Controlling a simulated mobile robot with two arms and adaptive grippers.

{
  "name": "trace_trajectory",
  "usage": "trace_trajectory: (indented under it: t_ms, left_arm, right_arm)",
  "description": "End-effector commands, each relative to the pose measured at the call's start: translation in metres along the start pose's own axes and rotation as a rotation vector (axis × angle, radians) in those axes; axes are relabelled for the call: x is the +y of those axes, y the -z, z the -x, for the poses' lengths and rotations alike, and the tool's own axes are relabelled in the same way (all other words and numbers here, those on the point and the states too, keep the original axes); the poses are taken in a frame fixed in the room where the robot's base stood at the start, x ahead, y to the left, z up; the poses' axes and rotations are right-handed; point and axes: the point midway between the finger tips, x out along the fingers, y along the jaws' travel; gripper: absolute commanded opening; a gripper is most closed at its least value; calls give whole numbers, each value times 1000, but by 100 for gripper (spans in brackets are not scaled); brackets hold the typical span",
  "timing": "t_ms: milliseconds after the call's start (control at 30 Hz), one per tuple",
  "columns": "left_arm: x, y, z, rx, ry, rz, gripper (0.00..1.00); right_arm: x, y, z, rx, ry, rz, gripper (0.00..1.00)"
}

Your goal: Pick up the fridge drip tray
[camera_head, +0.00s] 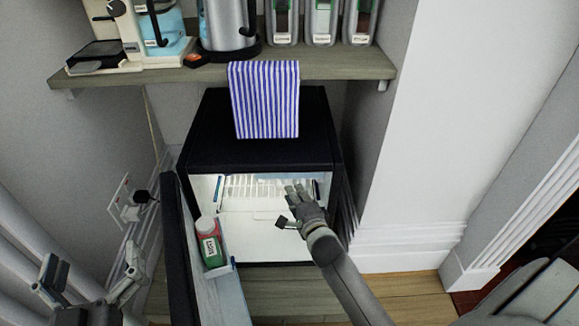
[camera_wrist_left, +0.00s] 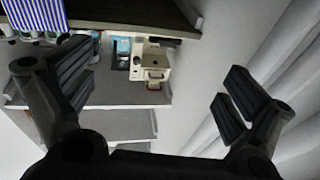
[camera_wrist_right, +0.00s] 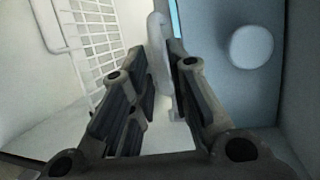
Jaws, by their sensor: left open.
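The small black fridge (camera_head: 255,125) stands open below a shelf, its inside brightly lit. I cannot clearly pick out the drip tray among the white surfaces inside. My right gripper (camera_head: 294,207) is inside the fridge opening, at its right side. In the right wrist view its fingers (camera_wrist_right: 163,95) are close together. A pale rounded bar (camera_wrist_right: 158,50) shows at the gap between them; I cannot tell what it belongs to or whether they grip it. My left gripper (camera_head: 92,280) is open and empty, outside the fridge to the left; it also shows in the left wrist view (camera_wrist_left: 155,90).
The fridge door (camera_head: 178,235) is swung open on the left, with a red-and-green bottle (camera_head: 209,243) in its rack. A wire rack (camera_wrist_right: 98,35) is inside the fridge. A striped cloth (camera_head: 264,98) hangs from the shelf (camera_head: 345,65). A wall (camera_head: 430,130) bounds the right.

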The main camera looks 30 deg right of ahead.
Motion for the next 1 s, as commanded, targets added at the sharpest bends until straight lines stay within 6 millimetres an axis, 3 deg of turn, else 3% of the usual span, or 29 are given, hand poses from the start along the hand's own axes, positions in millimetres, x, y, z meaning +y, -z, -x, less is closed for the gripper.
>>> trace_trajectory:
  t_ms: [200,400,667,800,1000]
  left_arm:
    - [4,28,1,165,-9,5,100]
    - [6,44,3,246,-13,8,100]
    - [6,46,3,253,-13,8,100]
    - [6,46,3,252,-13,8,100]
    - [6,45,3,251,-14,8,100]
  right_arm:
    - [2,0,-18,0,0,1,18]
    - [1,0,-26,-1,-2,-1,18]
    - [1,0,-27,-1,-2,-1,18]
    - [1,0,-27,-1,-2,-1,1]
    - [0,0,-27,-1,0,-1,0]
